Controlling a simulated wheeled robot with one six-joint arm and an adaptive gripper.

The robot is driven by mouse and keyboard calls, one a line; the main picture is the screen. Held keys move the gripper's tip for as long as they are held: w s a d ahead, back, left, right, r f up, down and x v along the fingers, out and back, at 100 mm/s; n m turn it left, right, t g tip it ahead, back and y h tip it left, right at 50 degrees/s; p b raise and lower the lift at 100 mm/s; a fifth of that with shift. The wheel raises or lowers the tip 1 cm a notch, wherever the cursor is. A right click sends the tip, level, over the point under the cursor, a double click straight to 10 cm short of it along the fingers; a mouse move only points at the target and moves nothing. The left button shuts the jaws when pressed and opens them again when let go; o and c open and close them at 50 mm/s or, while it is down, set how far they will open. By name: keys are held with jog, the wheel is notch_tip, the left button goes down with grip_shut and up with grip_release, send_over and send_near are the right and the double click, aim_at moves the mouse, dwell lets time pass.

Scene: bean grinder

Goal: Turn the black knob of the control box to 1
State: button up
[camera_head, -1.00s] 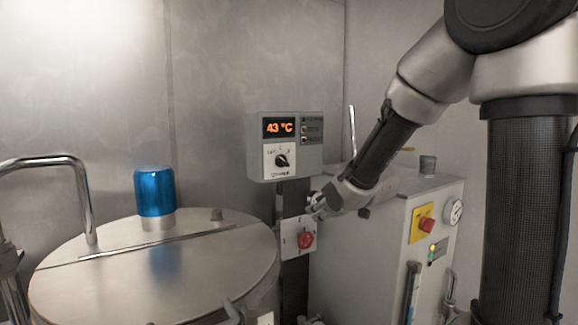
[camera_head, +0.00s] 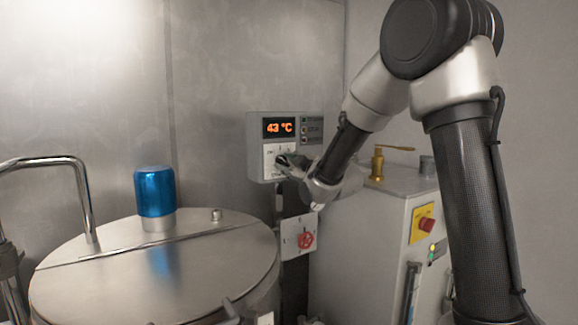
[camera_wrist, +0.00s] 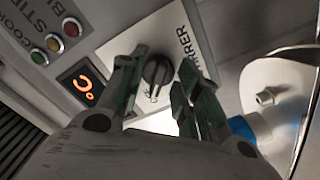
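The grey control box (camera_head: 254,150) hangs on a dark post and its display reads 43 °C. Its black knob (camera_wrist: 157,72) sits on a white plate (camera_wrist: 147,47) in the wrist view, with lettering beside it. In the head view my gripper (camera_head: 288,163) is at the box's lower front and largely hides the knob. In the wrist view the two fingers of my gripper (camera_wrist: 158,76) stand apart, one on each side of the knob. A gap shows on the left; I cannot tell whether the right finger touches it.
Below the box is a switch plate with a red knob (camera_head: 306,240). A round steel lid (camera_head: 100,275) with a blue cap (camera_head: 154,192) stands at left. A grey cabinet (camera_head: 388,225) with a brass valve (camera_head: 377,163) stands behind my arm at right.

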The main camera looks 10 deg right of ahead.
grip_shut()
dwell(0.4)
jog(key=m, duration=0.4)
jog(key=shift+a+m, duration=0.1)
jog(key=shift+m, duration=0.2)
jog(key=shift+a+f+m, duration=0.1)
jog(key=shift+m, duration=1.9)
grip_release()
jog(key=shift+s, duration=0.1)
